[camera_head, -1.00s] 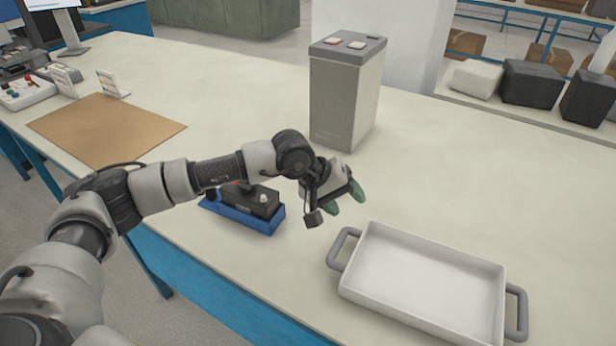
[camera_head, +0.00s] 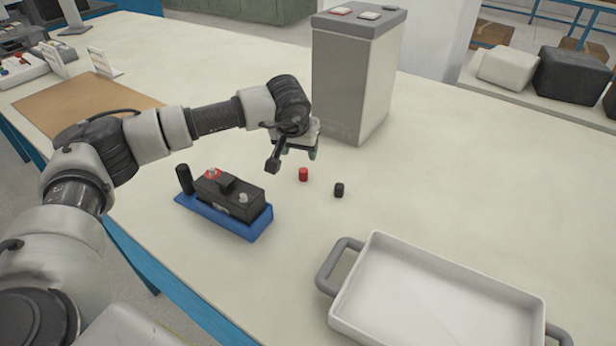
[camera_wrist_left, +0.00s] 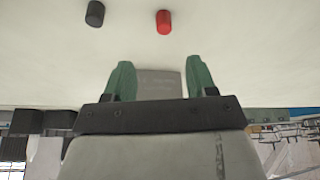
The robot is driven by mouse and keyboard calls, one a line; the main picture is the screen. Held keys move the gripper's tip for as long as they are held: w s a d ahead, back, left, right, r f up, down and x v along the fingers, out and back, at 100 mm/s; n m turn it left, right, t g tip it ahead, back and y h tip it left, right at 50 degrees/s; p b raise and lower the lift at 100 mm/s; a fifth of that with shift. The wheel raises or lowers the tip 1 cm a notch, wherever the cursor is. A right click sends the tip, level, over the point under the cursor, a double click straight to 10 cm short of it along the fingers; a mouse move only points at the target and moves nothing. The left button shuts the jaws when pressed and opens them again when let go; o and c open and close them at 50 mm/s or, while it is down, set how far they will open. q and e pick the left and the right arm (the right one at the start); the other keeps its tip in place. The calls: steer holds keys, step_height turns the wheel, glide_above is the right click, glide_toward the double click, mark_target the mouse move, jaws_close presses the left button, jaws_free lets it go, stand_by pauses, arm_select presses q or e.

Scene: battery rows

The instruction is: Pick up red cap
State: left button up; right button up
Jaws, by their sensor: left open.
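The red cap (camera_head: 303,174) stands on the pale tabletop in the head view, just in front of my left gripper (camera_head: 300,150). A black cap (camera_head: 339,190) stands to its right. In the left wrist view the red cap (camera_wrist_left: 163,21) is near the top middle and the black cap (camera_wrist_left: 95,13) is to its left. My left gripper (camera_wrist_left: 158,82) shows two green fingertips spread apart with nothing between them; the red cap lies beyond them, apart from both. My right gripper is not in view.
A black battery (camera_head: 229,196) with a red-topped terminal sits on a blue base (camera_head: 237,223). A white tray (camera_head: 373,241) with grey handles is at the lower right. A tall grey bin (camera_head: 352,85) stands behind my gripper. A brown mat (camera_head: 70,98) lies at the left.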

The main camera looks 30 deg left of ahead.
arm_select(q)
glide_above(303, 170)
steer(key=s+d, duration=0.1)
steer(key=s, duration=0.1)
steer(key=f, duration=0.5)
steer(key=shift+s+d+f, duration=0.1)
steer(key=shift+s+f, duration=0.05)
steer(key=shift+s, duration=0.05)
steer(key=x, duration=0.6)
steer(key=shift+w+a+f, duration=0.15)
steer(key=shift+w+a, duration=0.1)
steer(key=shift+a, duration=0.15)
steer(key=shift+c, duration=0.3)
steer(key=c, duration=0.9)
